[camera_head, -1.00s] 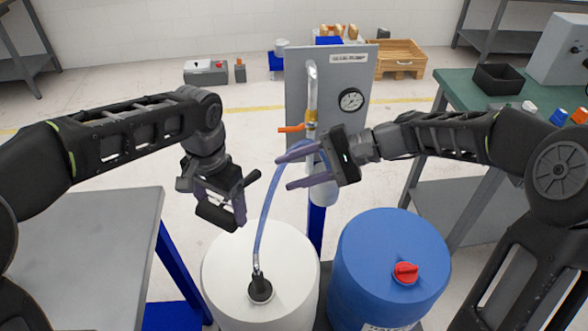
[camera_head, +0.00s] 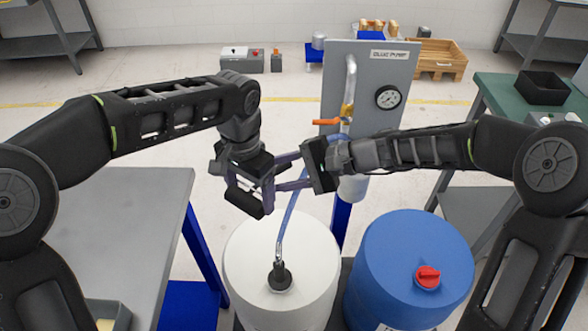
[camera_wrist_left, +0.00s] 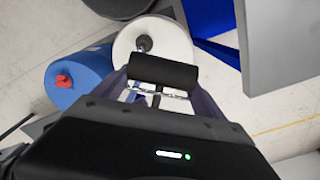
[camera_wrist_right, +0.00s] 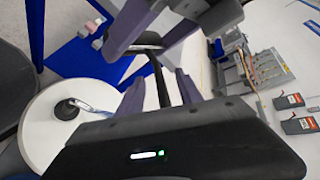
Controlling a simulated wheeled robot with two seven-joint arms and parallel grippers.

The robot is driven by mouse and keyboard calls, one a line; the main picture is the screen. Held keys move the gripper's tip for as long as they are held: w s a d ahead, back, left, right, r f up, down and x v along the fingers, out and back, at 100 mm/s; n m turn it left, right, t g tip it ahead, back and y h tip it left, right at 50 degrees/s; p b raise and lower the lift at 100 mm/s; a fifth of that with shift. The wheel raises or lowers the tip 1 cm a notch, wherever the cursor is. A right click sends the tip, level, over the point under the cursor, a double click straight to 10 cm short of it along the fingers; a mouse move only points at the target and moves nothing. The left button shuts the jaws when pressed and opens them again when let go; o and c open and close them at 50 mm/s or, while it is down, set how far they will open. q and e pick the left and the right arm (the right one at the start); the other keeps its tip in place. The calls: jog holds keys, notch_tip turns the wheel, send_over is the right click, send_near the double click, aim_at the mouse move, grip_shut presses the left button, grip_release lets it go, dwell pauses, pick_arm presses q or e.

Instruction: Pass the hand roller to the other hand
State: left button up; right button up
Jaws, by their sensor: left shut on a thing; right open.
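The hand roller has a black cylinder (camera_wrist_left: 163,72), seen in the left wrist view just beyond my left gripper (camera_wrist_left: 160,92). My left gripper is shut on the roller. In the head view the left gripper (camera_head: 254,190) holds it above the white drum, where dark parts overlap. My right gripper (camera_head: 281,173) is open, its fingers pointing left and reaching to the left gripper. In the right wrist view, the roller's thin dark handle (camera_wrist_right: 160,78) shows between the open fingers of the right gripper (camera_wrist_right: 161,88). I cannot tell whether they touch it.
Below stand a white drum (camera_head: 300,240) with a hose (camera_head: 287,222) rising close behind the grippers, and a blue drum (camera_head: 410,250) with a red cap. A pump panel (camera_head: 400,70) stands behind. Grey table (camera_head: 130,220) at left, green table (camera_head: 500,95) at right.

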jog(key=shift+w+a+f, duration=0.1)
jog(key=shift+a+f, duration=0.1)
jog(key=shift+a, duration=0.1)
jog(key=shift+c, duration=0.2)
grip_shut()
dwell(0.3)
pick_arm(q)
jog(key=o, duration=1.5)
jog(key=shift+r, duration=0.15)
notch_tip(320, 180, up, 7)
jog(key=shift+r, duration=0.15)
